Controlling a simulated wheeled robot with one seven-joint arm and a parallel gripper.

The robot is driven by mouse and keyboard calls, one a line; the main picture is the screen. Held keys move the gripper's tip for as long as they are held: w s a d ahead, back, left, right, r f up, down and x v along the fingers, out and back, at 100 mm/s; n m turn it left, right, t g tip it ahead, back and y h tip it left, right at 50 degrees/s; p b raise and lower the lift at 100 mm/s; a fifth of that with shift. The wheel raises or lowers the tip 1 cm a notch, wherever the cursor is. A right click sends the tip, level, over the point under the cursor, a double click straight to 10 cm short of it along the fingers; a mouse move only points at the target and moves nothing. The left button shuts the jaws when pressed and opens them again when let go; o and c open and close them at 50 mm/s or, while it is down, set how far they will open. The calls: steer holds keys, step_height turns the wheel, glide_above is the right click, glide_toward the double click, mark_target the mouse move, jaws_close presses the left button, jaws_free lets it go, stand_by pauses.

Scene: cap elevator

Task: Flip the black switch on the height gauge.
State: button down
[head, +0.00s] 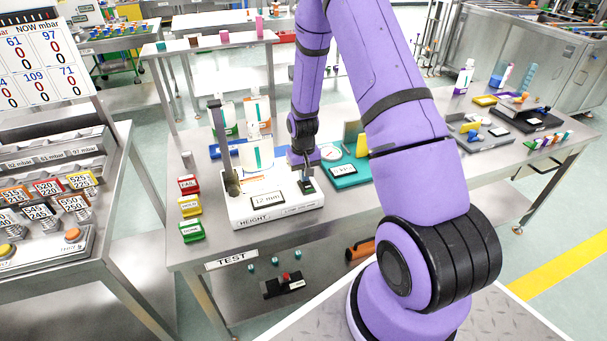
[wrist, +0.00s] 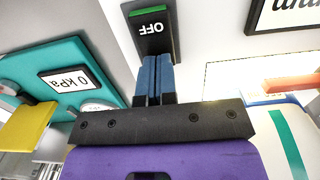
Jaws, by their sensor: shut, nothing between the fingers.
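The white height gauge (head: 275,208) stands on the steel table, with a "12 mm" display and a HEIGHT label on its front. Its black switch (head: 307,186) sits at the right side of its top. In the wrist view the switch (wrist: 151,30) shows a green strip and the word OFF, upside down. My gripper (head: 304,172) is just above the switch. In the wrist view its blue fingertips (wrist: 157,62) are together, with nothing between them, at the switch's near edge. I cannot tell whether they touch it.
A teal gauge (head: 347,171) reading kPa stands close to the right. White bottles with coloured labels (head: 259,152) stand on or behind the height gauge. Red, yellow and green tags (head: 190,207) lie at the table's left edge. The TEST label (head: 231,260) is on the front edge.

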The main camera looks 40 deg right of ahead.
steer(key=s+a+r+t, duration=0.1)
steer(key=a+r, duration=0.1)
steer(key=r, duration=1.1)
steer(key=s+a+r, duration=0.2)
steer(key=r, duration=1.1)
steer(key=s+a+r+n+t, duration=0.1)
steer(key=s+a+r+t, duration=0.15)
steer(key=s+r, duration=0.45)
steer(key=s+a+r+n+t, duration=0.1)
steer(key=s+a+r, duration=0.3)
steer(key=s+r, duration=0.3)
steer(key=s+a+r+n+t, duration=0.1)
steer(key=s+a+r, duration=0.1)
steer(key=s, duration=0.8)
steer(key=shift+s+a+r, duration=0.25)
steer(key=shift+s+r, duration=0.1)
steer(key=shift+r, duration=0.1)
